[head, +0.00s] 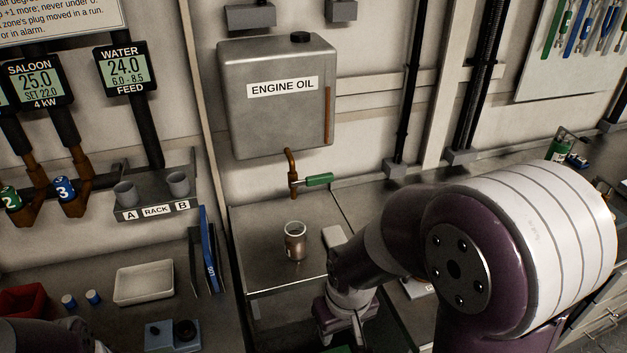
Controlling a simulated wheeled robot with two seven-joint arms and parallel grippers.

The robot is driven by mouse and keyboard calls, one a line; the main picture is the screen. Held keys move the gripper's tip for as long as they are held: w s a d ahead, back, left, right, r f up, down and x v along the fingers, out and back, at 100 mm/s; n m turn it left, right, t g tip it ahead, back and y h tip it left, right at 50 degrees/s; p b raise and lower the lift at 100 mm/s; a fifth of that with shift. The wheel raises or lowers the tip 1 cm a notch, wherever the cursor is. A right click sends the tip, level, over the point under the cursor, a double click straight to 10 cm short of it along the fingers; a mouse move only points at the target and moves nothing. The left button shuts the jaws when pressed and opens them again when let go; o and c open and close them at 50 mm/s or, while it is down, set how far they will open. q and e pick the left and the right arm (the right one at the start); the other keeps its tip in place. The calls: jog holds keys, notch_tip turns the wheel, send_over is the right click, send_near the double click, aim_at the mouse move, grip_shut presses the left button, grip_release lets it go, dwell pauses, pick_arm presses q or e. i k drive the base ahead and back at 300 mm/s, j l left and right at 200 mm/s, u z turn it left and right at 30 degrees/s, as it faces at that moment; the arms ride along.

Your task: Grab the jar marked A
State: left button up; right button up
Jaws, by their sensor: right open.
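An engine oil tank (278,115) with a green-handled tap (318,180) hangs above the bench. A white tray (144,284), blue caps (93,297), a red bin (24,300) and blue upright boards (208,255) are at left. My right arm covers the right of the bench.

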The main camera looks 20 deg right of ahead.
aim_at(295, 233)
jog(key=l+z, duration=0.6)
jog(key=z, duration=0.15)
jog(key=l+z, duration=0.4)
jog(key=j, duration=0.1)
